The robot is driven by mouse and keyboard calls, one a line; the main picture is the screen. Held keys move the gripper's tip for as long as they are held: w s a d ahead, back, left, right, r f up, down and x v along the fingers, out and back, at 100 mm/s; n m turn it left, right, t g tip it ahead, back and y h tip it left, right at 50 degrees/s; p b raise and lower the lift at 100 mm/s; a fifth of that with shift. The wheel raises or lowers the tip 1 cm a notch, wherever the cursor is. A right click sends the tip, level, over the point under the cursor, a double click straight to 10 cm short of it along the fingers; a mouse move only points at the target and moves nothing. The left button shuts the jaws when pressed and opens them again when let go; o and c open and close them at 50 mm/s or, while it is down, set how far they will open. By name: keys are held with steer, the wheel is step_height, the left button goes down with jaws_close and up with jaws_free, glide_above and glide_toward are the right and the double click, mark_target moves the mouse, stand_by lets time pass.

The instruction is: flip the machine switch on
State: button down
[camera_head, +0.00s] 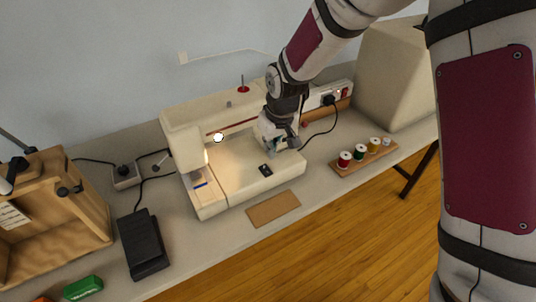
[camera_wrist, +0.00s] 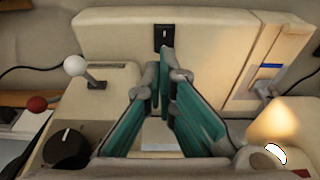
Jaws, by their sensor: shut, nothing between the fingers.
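The cream sewing machine (camera_head: 190,125) stands on the table. A small black switch plate (camera_head: 265,170) sits on the front of its bed; it also shows in the wrist view (camera_wrist: 163,37), just beyond my fingertips. Which way the switch is set is too small to tell. Whether the fingertips touch the plate cannot be told. A warm light glows at the needle end (camera_head: 207,157).
A white ball-topped lever (camera_wrist: 75,66), a red knob (camera_wrist: 37,104) and a black dial (camera_wrist: 68,148) lie left of my fingers. A spool rack (camera_head: 350,168), brown mat (camera_head: 274,208), black pedal (camera_head: 143,243) and wooden box (camera_head: 75,205) surround the machine.

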steer(key=v, duration=0.3)
steer(key=s+v, duration=0.1)
steer(key=v, duration=0.1)
steer(key=shift+s+d+r, duration=0.15)
steer(key=shift+d, duration=0.25)
steer(key=s+d+r+m+t+h, duration=0.1)
steer(key=s+d+r+m, duration=0.2)
steer(key=s+d+r, duration=0.9)
steer(key=s+d+r+m, duration=0.2)
steer(key=s+d, duration=0.2)
steer(key=s, duration=0.3)
steer(key=s+d+r+m+t, duration=0.1)
steer(key=s+d+r, duration=0.2)
steer(key=s, duration=0.4)
steer(key=shift+s+d+r+m+h, duration=0.2)
steer(key=shift+d+r+m+h, duration=0.15)
steer(key=shift+d, duration=0.55)
